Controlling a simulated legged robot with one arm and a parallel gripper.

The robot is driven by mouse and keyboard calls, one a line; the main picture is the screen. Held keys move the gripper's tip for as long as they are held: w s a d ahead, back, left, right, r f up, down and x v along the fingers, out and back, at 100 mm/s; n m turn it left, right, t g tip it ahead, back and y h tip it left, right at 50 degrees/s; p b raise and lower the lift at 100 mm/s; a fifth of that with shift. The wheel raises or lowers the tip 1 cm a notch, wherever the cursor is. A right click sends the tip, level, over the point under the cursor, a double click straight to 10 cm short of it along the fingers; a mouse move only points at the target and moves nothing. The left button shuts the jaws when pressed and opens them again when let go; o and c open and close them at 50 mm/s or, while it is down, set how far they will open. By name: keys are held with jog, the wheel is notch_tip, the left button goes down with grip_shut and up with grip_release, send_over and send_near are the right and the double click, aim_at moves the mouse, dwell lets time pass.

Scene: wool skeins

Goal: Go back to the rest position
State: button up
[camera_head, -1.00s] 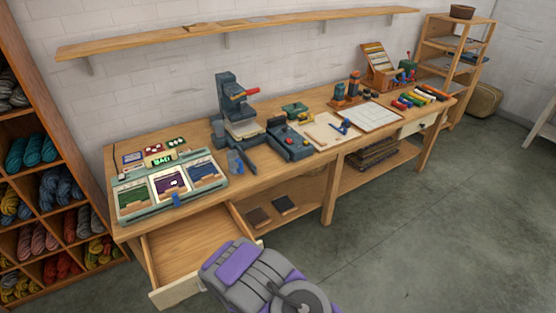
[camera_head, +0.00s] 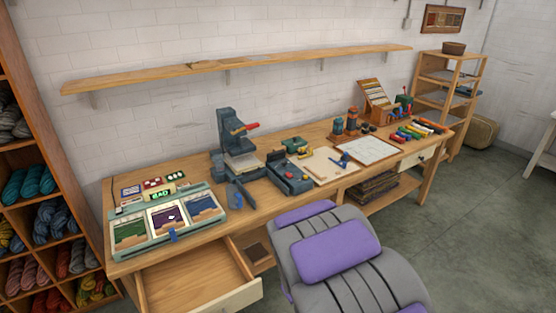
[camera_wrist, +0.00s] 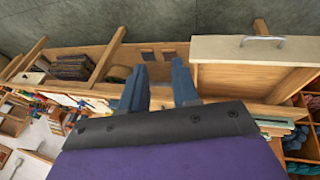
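My gripper (camera_wrist: 160,84) shows in the wrist view with its two blue-grey fingers apart and nothing between them. Beyond the fingers are the bench's front edge and lower shelf. In the head view my purple and grey arm rises in front of the bench, and the gripper itself does not show there. The wooden workbench (camera_head: 262,210) has an open, empty drawer (camera_head: 195,280) at its left end. In the wrist view the drawer front (camera_wrist: 250,50) with its handle is at the upper right, apart from the gripper.
A teal tray with card panels (camera_head: 170,222) and a dark press (camera_head: 235,150) stand on the bench. Wool skeins (camera_head: 52,220) fill cubbies at the left. A wall shelf (camera_head: 240,65) runs above. Open floor (camera_head: 470,220) lies at the right.

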jog(key=s+d+r+m+g, duration=0.2)
jog(key=s+r, duration=0.3)
jog(key=s, duration=0.5)
jog(key=s+d+r+m+g, duration=0.2)
jog(key=s+r, duration=0.4)
jog(key=s, duration=0.5)
jog(key=s+d+r+m+g+b, duration=0.1)
jog(key=s+d+r, duration=0.3)
jog(key=s, duration=0.7)
notch_tip(320, 180, up, 2)
jog(key=shift+s+r+m+g+y, duration=0.1)
jog(key=shift+s+m+g+y, duration=0.15)
jog(key=shift+m+g, duration=0.5)
